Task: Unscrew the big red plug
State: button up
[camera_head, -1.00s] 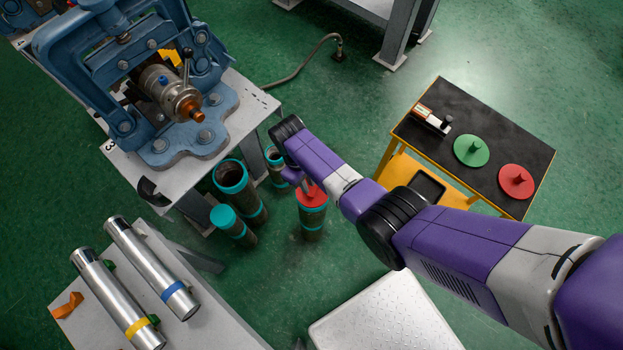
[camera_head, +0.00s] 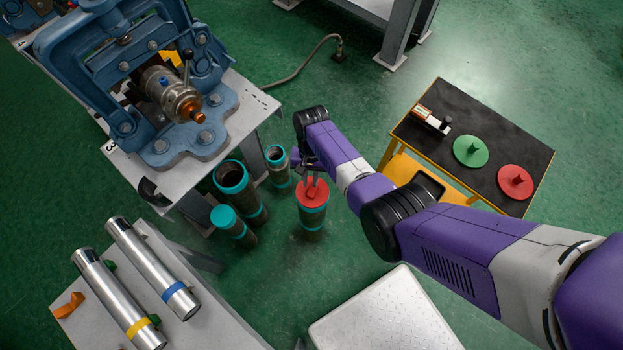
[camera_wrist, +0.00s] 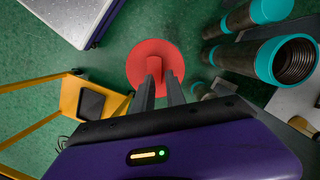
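The big red plug (camera_head: 307,201) is a flat disc with a raised knob, seated on top of an upright dark pipe with a teal band (camera_head: 313,216) on the floor. My gripper (camera_head: 313,177) is over the plug, fingers pointing down at its knob. In the wrist view, the red plug (camera_wrist: 142,58) lies straight ahead, and the two dark fingers of my gripper (camera_wrist: 159,79) reach its knob with a narrow gap between them. Whether the fingers press on the knob cannot be told.
Teal-topped pipes (camera_head: 231,176) stand close left of the plug. A blue vise (camera_head: 180,142) sits on a bench beyond. A cart (camera_head: 480,125) at right holds a green plug (camera_head: 471,152) and another red plug (camera_head: 515,184). A metal-topped platform (camera_head: 385,318) is in front.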

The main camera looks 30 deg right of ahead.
aim_at(312, 192)
jog(key=m, duration=0.1)
jog(key=m+p, duration=0.1)
jog(key=m, duration=0.2)
jog(key=shift+s+d+r+m+t+y+p, duration=0.15)
jog(key=shift+d+m+t+y+p, duration=0.15)
jog(key=shift+m, duration=0.1)
jog(key=m, duration=0.1)
jog(key=m+p, duration=0.1)
jog(key=m, duration=0.1)
jog(key=shift+s+d+t, duration=0.1)
jog(key=shift+d+t, duration=0.15)
jog(key=shift+t, duration=0.15)
jog(key=shift+m, duration=0.3)
jog(key=shift+f, duration=0.3)
jog(key=shift+f+b, duration=0.75)
jog(key=shift+f, duration=0.05)
jog(key=shift+s+a, duration=0.1)
jog(key=shift+s, duration=0.1)
jog(key=shift+s+a+p, duration=0.55)
jog(key=shift+s+p, duration=0.1)
